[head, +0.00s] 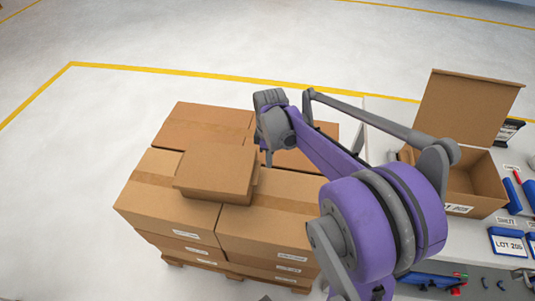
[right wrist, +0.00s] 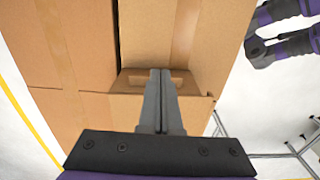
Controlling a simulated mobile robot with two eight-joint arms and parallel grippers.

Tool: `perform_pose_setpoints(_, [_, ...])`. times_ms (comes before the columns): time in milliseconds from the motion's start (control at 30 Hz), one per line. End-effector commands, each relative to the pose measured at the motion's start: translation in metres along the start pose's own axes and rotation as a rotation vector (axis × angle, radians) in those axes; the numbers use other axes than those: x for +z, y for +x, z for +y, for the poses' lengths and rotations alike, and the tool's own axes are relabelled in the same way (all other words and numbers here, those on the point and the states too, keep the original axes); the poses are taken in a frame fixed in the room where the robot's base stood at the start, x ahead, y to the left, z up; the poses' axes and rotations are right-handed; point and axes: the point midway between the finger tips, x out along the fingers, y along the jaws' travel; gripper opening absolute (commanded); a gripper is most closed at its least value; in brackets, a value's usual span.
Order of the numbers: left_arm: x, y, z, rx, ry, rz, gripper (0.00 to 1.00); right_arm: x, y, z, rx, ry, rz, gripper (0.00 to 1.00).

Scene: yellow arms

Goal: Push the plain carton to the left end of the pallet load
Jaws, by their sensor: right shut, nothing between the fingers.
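The plain carton (head: 215,172) is a small brown box without tape or label. It lies on top of the pallet load (head: 180,234), over the middle of the front row and overhanging no outer edge. My right gripper (head: 268,160) is at the right side of the plain carton, near its back right corner. In the right wrist view the fingers (right wrist: 160,75) are together and empty, in front of brown cardboard. I cannot tell there whether they touch the carton. In that view a purple and dark part of my left arm (right wrist: 285,35) shows at upper right; its jaws are unclear.
Taped cartons (head: 205,125) form the back row of the load. The load's front left top (head: 150,190) is clear. Floor (head: 60,200) is free at left.

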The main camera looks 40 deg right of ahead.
Motion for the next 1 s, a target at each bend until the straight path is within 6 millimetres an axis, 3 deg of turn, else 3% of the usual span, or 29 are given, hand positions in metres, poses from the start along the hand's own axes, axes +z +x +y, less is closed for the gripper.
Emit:
perform_pose_setpoints(100, [0.002, 0.003, 0.000, 0.000, 0.000, -0.001, 0.50, 0.000, 0.028, 0.000, 0.000, -0.001, 0.000, 0.00])
perform_pose_setpoints(233, [0.004, 0.005, 0.000, 0.000, 0.000, -0.002, 0.50, -0.003, 0.051, 0.000, 0.000, -0.002, 0.000, 0.00])
perform_pose_setpoints(500, [0.001, 0.001, 0.000, 0.000, 0.000, -0.001, 0.50, -0.037, 0.047, 0.000, 0.001, -0.001, 0.000, 0.00])
perform_pose_setpoints(1000, [0.001, 0.002, 0.000, 0.000, 0.000, -0.001, 0.50, -0.046, 0.047, 0.000, 0.001, 0.000, 0.000, 0.00])
